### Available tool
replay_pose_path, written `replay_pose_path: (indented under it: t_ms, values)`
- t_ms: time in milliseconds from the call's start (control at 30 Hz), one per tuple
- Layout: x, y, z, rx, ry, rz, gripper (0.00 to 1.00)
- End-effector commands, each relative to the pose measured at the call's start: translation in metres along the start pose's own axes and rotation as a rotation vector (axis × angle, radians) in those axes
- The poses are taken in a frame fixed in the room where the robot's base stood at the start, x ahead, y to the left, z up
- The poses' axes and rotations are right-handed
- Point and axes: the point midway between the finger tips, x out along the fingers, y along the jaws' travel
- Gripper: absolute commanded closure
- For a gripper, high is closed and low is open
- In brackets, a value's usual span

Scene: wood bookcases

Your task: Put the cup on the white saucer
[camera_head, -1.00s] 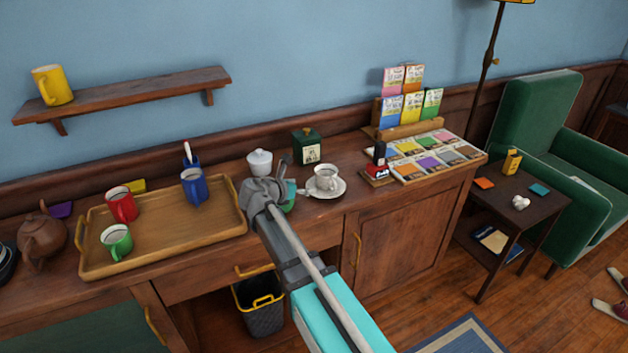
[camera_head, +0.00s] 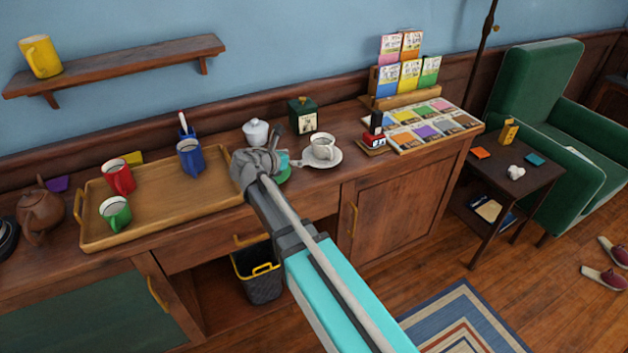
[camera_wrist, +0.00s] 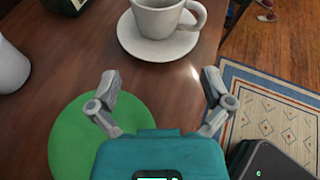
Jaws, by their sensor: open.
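The white cup (camera_head: 322,147) stands upright on the white saucer (camera_head: 335,161) on the wooden cabinet top. In the wrist view the cup (camera_wrist: 165,16) sits within the saucer's rim (camera_wrist: 131,39), and its handle points right. My gripper (camera_wrist: 160,82) is open and empty, with its fingers spread wide. It is on the near side of the saucer, apart from the cup. A flat green disc (camera_wrist: 72,140) lies below and left of my gripper, partly hidden by it; it also shows in the head view (camera_head: 284,176).
A white lidded pot (camera_head: 256,132) and a dark green box (camera_head: 303,114) stand behind. A wooden tray (camera_head: 160,218) with red, green and blue mugs is at left. A red stamp (camera_head: 374,131) and card display (camera_head: 430,125) are right of the saucer.

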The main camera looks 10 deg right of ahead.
Motion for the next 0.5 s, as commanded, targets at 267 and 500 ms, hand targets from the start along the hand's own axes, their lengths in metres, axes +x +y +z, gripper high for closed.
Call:
replay_pose_path:
  t_ms: [267,500]
  values:
    - [0.018,-0.037,-0.019,0.247,0.128,-0.06,0.0]
    - [0.035,-0.093,-0.055,0.684,0.33,-0.216,0.0]
